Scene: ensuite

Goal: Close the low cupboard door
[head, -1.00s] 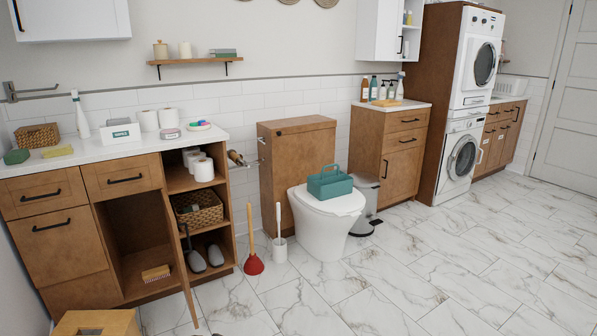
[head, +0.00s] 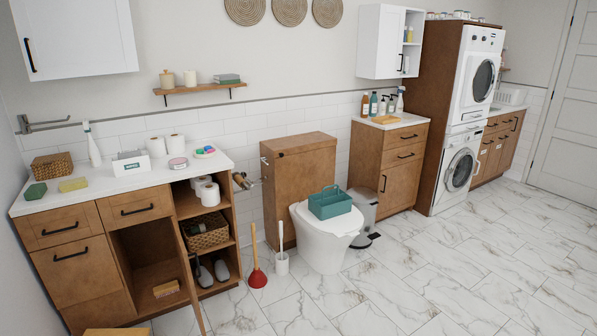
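The low cupboard door (head: 190,278) stands open under the white counter at the left in the head view. It juts out toward me and shows nearly edge-on, with its dark handle (head: 197,268) on the right side. Its lower end reaches close to the bottom of the picture. The open cupboard (head: 150,252) behind it holds a wooden brush (head: 166,289) on its floor. Neither of my grippers is in view.
Open shelves (head: 214,211) with rolls, a basket and slippers stand right of the door. A red plunger (head: 257,277) and toilet brush (head: 282,263) stand nearby, before the toilet (head: 325,240). A wooden top (head: 117,332) shows at the bottom left. The marble floor (head: 430,270) is clear at right.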

